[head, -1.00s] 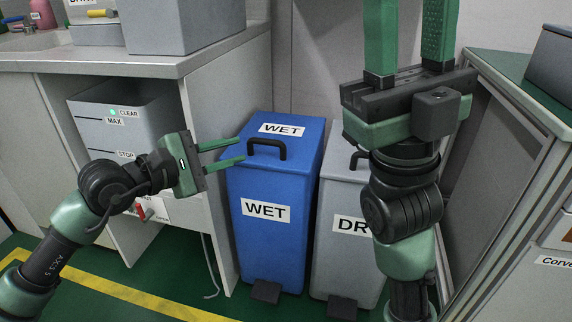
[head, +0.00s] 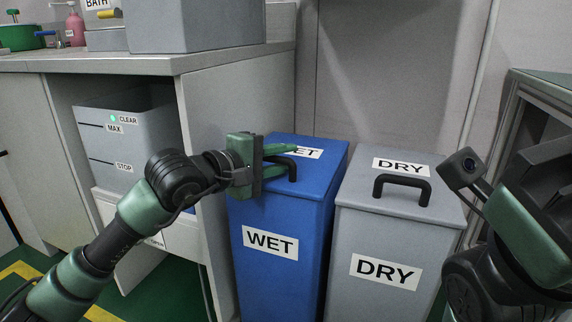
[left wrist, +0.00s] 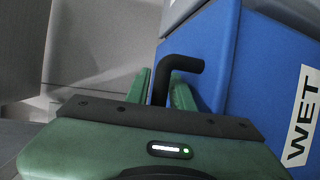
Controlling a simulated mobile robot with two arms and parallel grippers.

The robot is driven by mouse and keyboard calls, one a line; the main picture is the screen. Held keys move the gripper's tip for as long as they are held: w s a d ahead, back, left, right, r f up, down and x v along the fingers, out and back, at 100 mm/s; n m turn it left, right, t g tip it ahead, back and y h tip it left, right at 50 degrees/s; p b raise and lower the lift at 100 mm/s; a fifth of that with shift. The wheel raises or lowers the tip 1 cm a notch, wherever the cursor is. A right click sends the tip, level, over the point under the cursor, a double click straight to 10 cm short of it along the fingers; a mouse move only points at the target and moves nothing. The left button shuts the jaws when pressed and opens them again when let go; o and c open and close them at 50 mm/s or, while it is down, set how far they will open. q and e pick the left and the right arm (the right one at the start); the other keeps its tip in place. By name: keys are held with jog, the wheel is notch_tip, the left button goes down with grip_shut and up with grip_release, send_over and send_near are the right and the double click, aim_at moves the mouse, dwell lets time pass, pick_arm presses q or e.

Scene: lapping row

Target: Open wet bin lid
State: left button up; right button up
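The blue wet bin (head: 300,225) stands beside the counter, with WET labels on its front and top. Its lid lies flat and closed. The black lid handle (head: 292,172) sits near the front edge of the lid. My left gripper (head: 280,154) is at this handle, its green fingers close on either side of it. Part of the bin's side (left wrist: 255,85) also shows there. My right gripper (head: 540,200) is at the right edge, its fingertips out of view.
A grey DRY bin (head: 385,235) with its own black handle stands right of the wet bin. The counter (head: 150,64) and its side panel are at the left, with a grey marked container (head: 130,140) underneath. A cabinet (head: 540,95) stands at the right.

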pick_arm(q)
jog(key=shift+w+d, duration=0.15)
jog(key=shift+w, duration=0.05)
jog(key=shift+c, duration=0.3)
grip_shut()
dwell(1.1)
